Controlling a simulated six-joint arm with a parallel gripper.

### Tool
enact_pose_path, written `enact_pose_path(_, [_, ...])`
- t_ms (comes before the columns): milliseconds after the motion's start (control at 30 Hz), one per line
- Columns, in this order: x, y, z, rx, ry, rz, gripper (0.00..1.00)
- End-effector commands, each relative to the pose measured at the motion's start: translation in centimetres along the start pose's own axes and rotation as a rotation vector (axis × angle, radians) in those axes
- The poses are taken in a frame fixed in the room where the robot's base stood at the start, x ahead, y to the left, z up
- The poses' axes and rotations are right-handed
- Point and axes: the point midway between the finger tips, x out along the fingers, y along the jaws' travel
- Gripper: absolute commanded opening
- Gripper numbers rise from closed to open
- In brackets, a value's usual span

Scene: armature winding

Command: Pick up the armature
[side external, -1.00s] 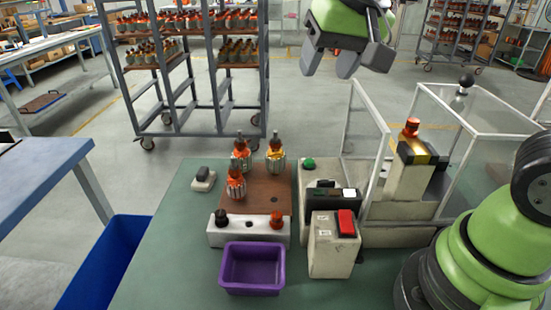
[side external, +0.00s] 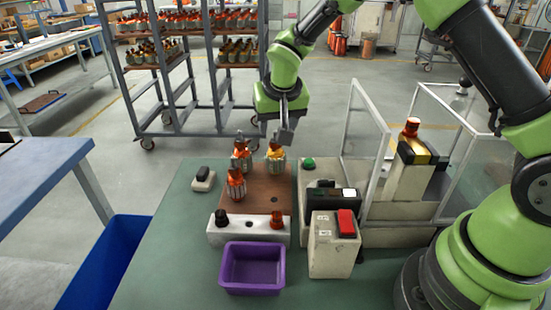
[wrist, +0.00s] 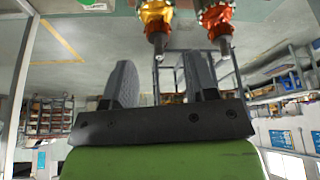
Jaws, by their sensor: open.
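Several armatures stand upright on a brown board on the green table in the side external view. One with a yellow-orange top (side external: 276,158) is at the back right of the board (side external: 263,200). An orange one (side external: 241,156) is beside it on the left, and another orange one (side external: 236,184) is nearer the front. My gripper (side external: 274,130) is open and empty, just above the back-right armature. In the wrist view, the yellow-orange armature (wrist: 156,16) and an orange one (wrist: 217,17) show beyond the fingers (wrist: 160,82). Whether the fingers straddle the shaft is unclear.
A purple bin (side external: 252,268) and a white block (side external: 248,232) stand in front of the board. Clear guard panels (side external: 367,150) and a machine holding another armature (side external: 411,127) are to the right. A grey rack (side external: 200,70) stands behind the table.

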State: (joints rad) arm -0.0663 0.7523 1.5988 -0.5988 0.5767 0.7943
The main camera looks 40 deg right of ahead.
Motion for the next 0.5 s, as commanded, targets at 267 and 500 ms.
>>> enact_pose_path(267, [3.9,0.1,0.1,0.000,-0.002,0.001,0.53])
enact_pose_path(500, [4.2,0.1,0.1,0.000,-0.001,0.000,0.53])
